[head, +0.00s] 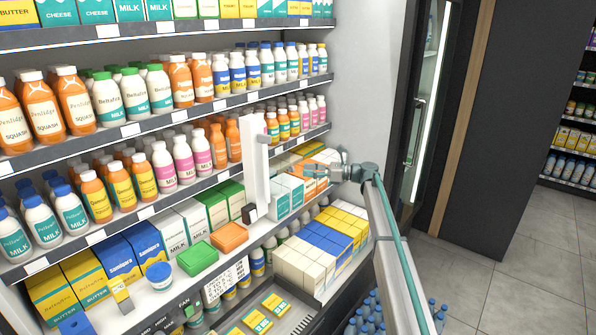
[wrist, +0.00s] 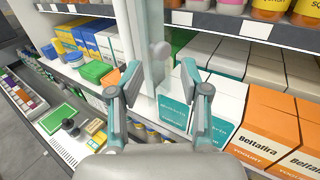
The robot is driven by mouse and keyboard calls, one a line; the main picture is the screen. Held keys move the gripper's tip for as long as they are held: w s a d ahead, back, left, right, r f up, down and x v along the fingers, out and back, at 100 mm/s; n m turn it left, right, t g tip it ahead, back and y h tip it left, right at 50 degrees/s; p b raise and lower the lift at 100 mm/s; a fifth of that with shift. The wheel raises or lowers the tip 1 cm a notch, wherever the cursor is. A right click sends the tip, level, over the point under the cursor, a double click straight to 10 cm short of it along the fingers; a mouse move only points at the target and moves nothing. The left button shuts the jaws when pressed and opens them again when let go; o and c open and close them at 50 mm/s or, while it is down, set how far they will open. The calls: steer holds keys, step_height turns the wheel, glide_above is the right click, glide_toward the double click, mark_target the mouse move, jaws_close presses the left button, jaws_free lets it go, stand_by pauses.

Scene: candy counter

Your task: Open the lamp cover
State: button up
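The lamp shows as a tall white upright bar (head: 258,170) in front of the dairy shelves, with a small dark piece at its foot. In the wrist view a pale, see-through upright panel, seemingly the lamp cover (wrist: 155,82), stands beside a white post (wrist: 131,30). A round grey knob (wrist: 160,50) sits on the panel. My gripper (head: 306,170) is to the right of the bar and points left at it. In the wrist view my gripper (wrist: 153,85) has its fingers spread, with the panel in the gap between them. I cannot tell whether either finger touches it.
Shelves of bottles and cartons (head: 180,150) fill the left and middle. Teal and white cartons (wrist: 195,100) stand close by my right finger. A lower shelf holds green and orange boxes (head: 229,236). A dark glass-door cabinet (head: 425,110) stands to the right; the floor (head: 540,250) there is clear.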

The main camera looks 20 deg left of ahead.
steer(key=d, duration=0.5)
steer(key=shift+w+d, duration=0.3)
steer(key=shift+d, duration=0.1)
